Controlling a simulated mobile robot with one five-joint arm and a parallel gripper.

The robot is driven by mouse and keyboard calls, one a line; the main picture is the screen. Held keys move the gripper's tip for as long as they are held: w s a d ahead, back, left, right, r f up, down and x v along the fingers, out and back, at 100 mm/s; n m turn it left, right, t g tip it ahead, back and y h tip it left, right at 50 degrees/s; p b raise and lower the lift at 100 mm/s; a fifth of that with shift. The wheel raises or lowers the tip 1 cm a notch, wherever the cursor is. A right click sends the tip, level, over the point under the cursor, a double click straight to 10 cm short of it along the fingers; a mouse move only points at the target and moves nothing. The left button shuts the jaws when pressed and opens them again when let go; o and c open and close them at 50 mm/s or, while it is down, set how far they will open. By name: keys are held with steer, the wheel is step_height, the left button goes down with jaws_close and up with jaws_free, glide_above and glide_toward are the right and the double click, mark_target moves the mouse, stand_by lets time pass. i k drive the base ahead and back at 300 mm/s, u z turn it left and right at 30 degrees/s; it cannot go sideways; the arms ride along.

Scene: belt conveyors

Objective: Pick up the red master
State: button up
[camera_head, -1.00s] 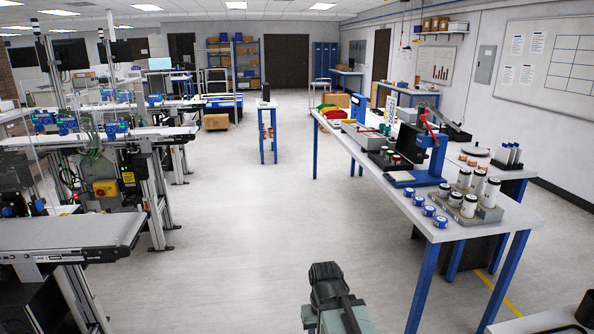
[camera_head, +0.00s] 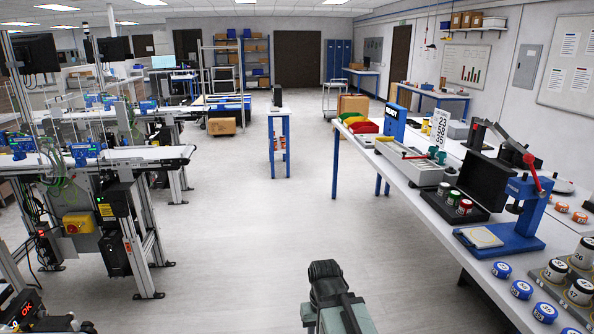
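A small red-banded cylinder with a pale top (camera_head: 464,207), which looks like the red master, stands in an open black case (camera_head: 482,213) on the long right-hand table. A green-banded cylinder (camera_head: 453,198) stands beside it, with another small cylinder behind. My arm rises at the bottom centre, over the floor, and its dark end (camera_head: 325,270) is well left of the case and apart from the table. Nothing is seen held. The fingers cannot be made out, so open or shut does not show.
The right-hand table (camera_head: 425,210) also carries a blue press with a red lever (camera_head: 525,210), blue-capped cylinders (camera_head: 521,289) and colored bins (camera_head: 364,127). A small table (camera_head: 283,112) stands ahead. Conveyors (camera_head: 150,155) line the left. The floor (camera_head: 240,220) between is clear.

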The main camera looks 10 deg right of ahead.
mark_target(465, 209)
steer(key=i, duration=2.3)
steer(key=z, duration=1.1)
